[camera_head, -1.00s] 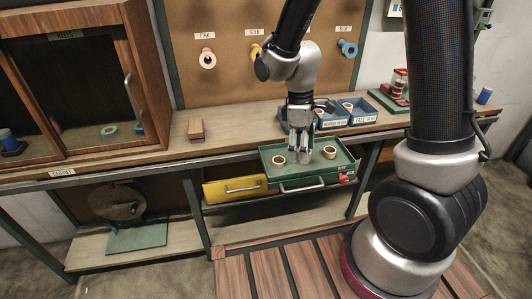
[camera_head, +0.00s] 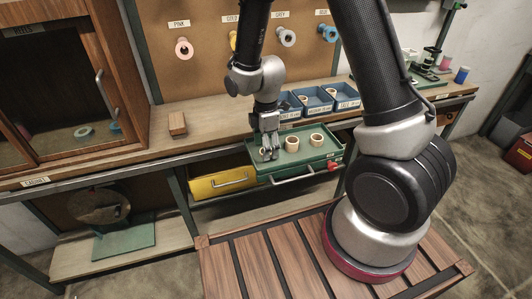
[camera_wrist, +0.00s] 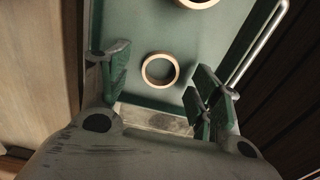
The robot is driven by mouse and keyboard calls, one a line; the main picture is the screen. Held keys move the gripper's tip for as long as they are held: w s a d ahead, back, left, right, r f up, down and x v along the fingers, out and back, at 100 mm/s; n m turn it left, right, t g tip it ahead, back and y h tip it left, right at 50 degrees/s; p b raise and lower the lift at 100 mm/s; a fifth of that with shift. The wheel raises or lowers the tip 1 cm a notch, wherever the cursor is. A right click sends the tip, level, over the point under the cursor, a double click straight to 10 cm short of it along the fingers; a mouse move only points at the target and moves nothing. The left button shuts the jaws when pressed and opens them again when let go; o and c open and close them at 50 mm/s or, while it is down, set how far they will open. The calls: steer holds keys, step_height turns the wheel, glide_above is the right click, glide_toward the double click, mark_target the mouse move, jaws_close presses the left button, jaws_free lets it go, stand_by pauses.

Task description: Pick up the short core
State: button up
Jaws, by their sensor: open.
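The green drawer (camera_head: 324,153) is pulled out below the bench top and holds three tan ring-shaped cores. The left core looks low and short; in the head view it is partly hidden by my fingers, and it shows as a ring (camera_wrist: 147,82) in the wrist view. The middle core (camera_head: 292,145) and the right core (camera_head: 317,141) stand upright and look taller. My gripper (camera_head: 267,156) points down over the left end of the drawer. It is open, with its green-padded fingers on either side of the short core in the wrist view, apart from it.
A yellow drawer (camera_head: 221,183) is open to the left. Blue bins (camera_head: 318,101) stand on the bench behind the green drawer. A wooden block (camera_head: 177,123) lies on the bench. The green drawer's handle (camera_wrist: 258,45) runs along its front.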

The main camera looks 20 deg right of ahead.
steer(key=shift+f, duration=0.6)
steer(key=shift+c, duration=0.3)
steer(key=c, duration=0.7)
steer(key=shift+r, duration=0.1)
